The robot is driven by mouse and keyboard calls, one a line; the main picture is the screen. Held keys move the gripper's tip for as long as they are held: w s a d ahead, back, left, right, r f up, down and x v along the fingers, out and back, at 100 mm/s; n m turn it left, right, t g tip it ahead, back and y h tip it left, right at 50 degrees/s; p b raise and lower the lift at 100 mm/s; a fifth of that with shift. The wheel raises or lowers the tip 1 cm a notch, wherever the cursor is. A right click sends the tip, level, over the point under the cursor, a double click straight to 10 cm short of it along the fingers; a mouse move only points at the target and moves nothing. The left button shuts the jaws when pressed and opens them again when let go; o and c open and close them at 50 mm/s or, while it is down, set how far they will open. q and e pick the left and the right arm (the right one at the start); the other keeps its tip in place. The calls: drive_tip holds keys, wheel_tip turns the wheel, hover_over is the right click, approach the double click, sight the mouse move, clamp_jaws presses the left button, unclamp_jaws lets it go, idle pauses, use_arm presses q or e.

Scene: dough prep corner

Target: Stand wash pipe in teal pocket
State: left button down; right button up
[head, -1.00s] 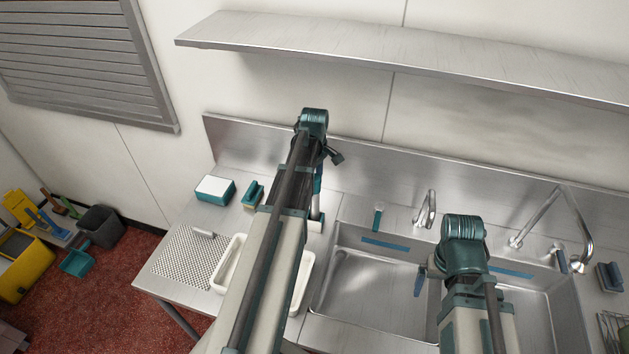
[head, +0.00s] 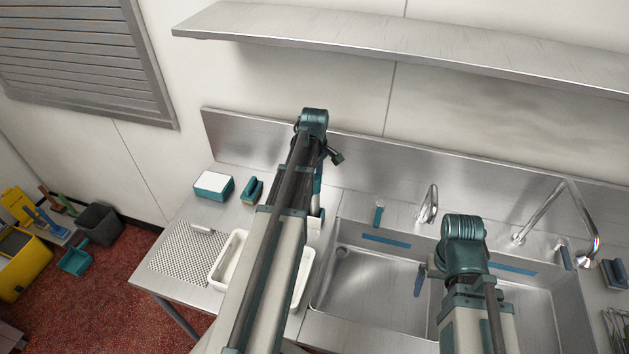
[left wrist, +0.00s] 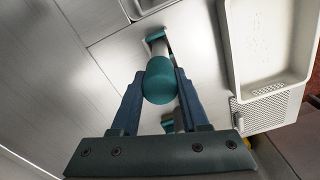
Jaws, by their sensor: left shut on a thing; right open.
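The wash pipe (left wrist: 160,80) is between the blue fingers of my left gripper (left wrist: 161,76) in the left wrist view. A rounded teal end faces the camera and a short grey part shows beyond it. The far end meets a dark teal piece (left wrist: 151,35) on the counter, which looks like the pocket; I cannot tell whether the pipe is inside it. In the head view my left gripper (head: 318,182) is over the counter left of the sink, and my arm hides most of the pocket area. My right gripper (head: 419,284) is open and empty over the sink.
A white tray (head: 226,254) and perforated mat (head: 178,258) lie on the counter, partly behind my left arm. A teal-sided box (head: 213,187) and brush (head: 252,190) stand behind. The sink (head: 350,285) with taps (head: 429,205) is to the right; a shelf (head: 400,45) hangs above.

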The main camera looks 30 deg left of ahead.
use_arm(q)
drive_tip(key=shift+f+b, duration=1)
drive_tip(key=shift+f, duration=0.05)
unclamp_jaws()
drive_tip(key=shift+r, duration=0.15)
idle(0.3)
drive_tip(key=shift+r+p, duration=4.45)
drive_tip(key=shift+p, duration=0.15)
drive_tip(key=shift+f, duration=0.15)
wheel_tip(320, 180, down, 5)
drive_tip(key=b, duration=0.5)
drive_tip(key=shift+s, duration=0.1)
